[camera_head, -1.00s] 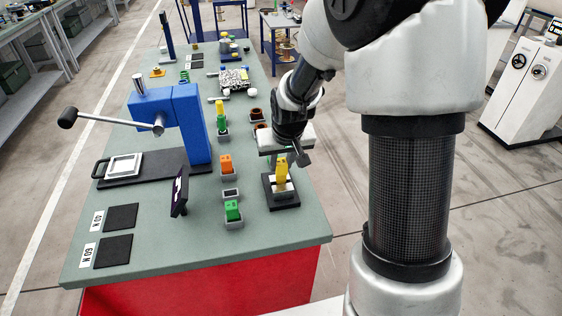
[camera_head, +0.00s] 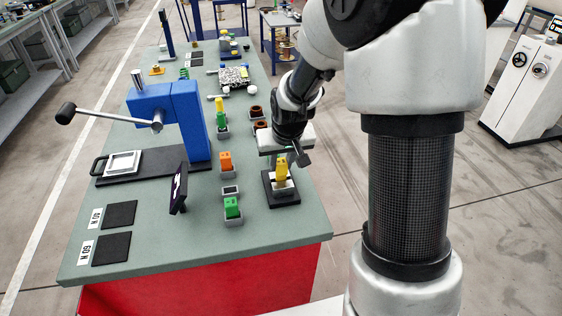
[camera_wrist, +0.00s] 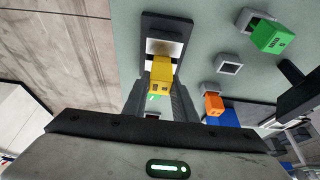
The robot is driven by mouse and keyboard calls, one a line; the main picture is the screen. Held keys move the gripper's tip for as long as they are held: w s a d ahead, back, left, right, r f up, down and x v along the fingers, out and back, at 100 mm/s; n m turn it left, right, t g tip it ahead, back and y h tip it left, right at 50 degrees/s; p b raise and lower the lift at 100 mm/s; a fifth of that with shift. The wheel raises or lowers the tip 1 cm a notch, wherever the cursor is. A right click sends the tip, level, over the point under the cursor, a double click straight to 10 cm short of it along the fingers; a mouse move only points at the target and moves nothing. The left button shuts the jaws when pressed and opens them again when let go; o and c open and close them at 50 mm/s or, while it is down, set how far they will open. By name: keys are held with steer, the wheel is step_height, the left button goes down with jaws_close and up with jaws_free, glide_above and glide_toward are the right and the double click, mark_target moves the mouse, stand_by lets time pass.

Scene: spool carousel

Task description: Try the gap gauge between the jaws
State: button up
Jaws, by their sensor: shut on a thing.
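The yellow gap gauge (camera_head: 281,170) is held upright in my gripper (camera_head: 283,160), at the front right of the bench. In the wrist view the yellow gauge (camera_wrist: 161,77) sits between the fingers of my gripper (camera_wrist: 160,92). Just beyond it is a black-based fixture (camera_head: 284,200) with light metal blocks, taken to be the jaws; it also shows in the wrist view (camera_wrist: 177,28). The gauge's lower end is at the light blocks. I cannot tell whether it is between them or touching them.
A green gauge (camera_head: 232,207), an empty grey holder (camera_head: 231,192) and an orange gauge (camera_head: 226,160) stand left of the fixture. A dark tilted screen (camera_head: 179,190) and a blue press (camera_head: 183,118) are further left. The bench's front right corner is clear.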

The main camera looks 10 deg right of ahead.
steer(key=shift+f+b, duration=0.6)
steer(key=shift+f, duration=0.05)
stand_by(0.5)
stand_by(0.9)
steer(key=shift+r+p, duration=2.5)
steer(key=shift+r, duration=1.3)
